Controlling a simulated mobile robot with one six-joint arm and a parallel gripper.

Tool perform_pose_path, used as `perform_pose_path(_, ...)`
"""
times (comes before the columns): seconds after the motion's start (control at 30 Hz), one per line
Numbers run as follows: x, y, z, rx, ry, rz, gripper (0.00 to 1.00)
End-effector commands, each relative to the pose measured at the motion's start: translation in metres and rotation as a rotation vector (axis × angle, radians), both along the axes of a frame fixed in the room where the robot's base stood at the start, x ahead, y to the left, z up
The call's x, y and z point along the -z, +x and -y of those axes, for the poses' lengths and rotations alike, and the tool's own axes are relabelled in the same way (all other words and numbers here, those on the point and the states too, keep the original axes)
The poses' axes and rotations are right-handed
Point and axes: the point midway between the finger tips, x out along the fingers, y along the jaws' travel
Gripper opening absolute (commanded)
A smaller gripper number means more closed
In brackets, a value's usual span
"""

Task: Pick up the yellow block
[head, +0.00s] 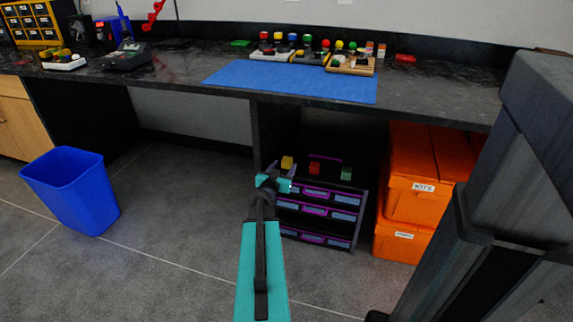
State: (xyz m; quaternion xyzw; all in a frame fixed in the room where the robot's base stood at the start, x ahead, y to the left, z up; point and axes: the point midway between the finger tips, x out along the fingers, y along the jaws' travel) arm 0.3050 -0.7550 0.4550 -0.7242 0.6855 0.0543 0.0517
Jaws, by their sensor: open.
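A small yellow block (287,162) sits on top of the low drawer unit (318,205) under the bench, towards its left end. My gripper (285,172) is at the near left side of the unit's top, just in front of the yellow block. It is open, with nothing seen held in it. The fingers are small and partly hidden behind my teal wrist, so I cannot tell whether they are around the block or short of it.
A red block (314,168) and a green block (346,174) stand to the right on the same unit. The dark bench top (430,92) overhangs from above. Orange bins (410,200) are stacked at right. A blue bin (75,190) stands left on open floor.

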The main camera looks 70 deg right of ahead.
Motion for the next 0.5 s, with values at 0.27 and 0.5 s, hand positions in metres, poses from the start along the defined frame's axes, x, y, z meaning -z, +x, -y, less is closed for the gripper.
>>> perform_pose_path(0.27,0.0000,-0.0001,0.0009,0.000,0.000,0.000,0.53)
perform_pose_path(0.5,0.0014,0.0005,0.0052,0.000,0.000,0.000,0.53)
